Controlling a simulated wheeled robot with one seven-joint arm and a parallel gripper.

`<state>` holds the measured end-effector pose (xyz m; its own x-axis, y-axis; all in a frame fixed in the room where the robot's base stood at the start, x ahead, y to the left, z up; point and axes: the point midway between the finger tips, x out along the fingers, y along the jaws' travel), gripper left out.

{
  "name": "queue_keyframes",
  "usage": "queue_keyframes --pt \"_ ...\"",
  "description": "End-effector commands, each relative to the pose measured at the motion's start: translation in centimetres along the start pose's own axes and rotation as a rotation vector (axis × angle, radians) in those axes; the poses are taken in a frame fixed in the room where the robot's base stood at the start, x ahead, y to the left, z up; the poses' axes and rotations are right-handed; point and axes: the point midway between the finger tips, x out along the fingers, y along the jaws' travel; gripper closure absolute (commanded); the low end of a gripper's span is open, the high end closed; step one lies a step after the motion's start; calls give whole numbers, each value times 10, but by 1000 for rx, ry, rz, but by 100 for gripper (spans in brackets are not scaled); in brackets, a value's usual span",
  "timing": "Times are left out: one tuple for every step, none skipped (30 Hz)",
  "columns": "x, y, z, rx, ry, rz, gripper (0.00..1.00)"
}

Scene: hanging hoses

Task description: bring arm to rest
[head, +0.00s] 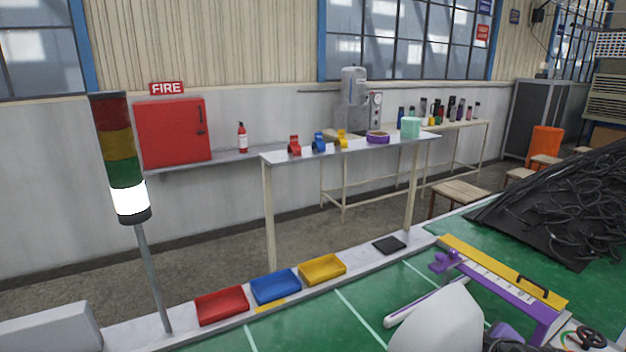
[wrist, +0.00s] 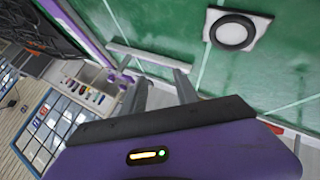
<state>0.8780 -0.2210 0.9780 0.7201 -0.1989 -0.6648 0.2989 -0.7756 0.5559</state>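The wrist view shows my gripper (wrist: 160,76), with a purple body and two grey fingers. The fingertips are apart and I see nothing between them. Past the tips lies a pale bar (wrist: 145,58) over the green surface. In the head view my white arm link (head: 445,322) rises at the bottom right. The fingers cannot be made out there. The pale bar (head: 425,300) shows just behind the arm link; I cannot tell whether they touch.
The green worktop (head: 310,330) carries red (head: 221,305), blue (head: 275,286) and yellow (head: 322,268) trays along its far edge. A purple and yellow frame (head: 505,270) stands close beside my arm. Black hoses (head: 570,205) are heaped at right. A signal tower (head: 120,160) stands left.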

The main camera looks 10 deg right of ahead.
Motion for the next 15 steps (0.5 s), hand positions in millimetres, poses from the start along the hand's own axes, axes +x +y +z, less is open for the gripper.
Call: queue_keyframes --pt "-4 -16 -7 80 58 41 64" --pt "-8 -22 -11 128 93 68 64" --pt "-14 -29 -15 188 138 99 64" --pt "-20 -35 -18 232 171 120 64" --pt "-26 -41 -20 274 201 138 64" --pt "-34 -50 -22 326 241 160 64" --pt "-41 -56 -23 364 270 175 64" --pt "-48 -62 -23 401 297 188 64" --pt "-58 -71 -24 447 333 204 64" --pt "-66 -77 -24 480 359 214 64" --pt "-75 -84 -22 512 383 223 64" --pt "-86 -92 -21 551 415 234 64" --pt "-95 -99 -19 579 437 240 64" --pt "-104 -105 -18 605 458 246 64" --pt "-117 -113 -14 638 486 253 64"
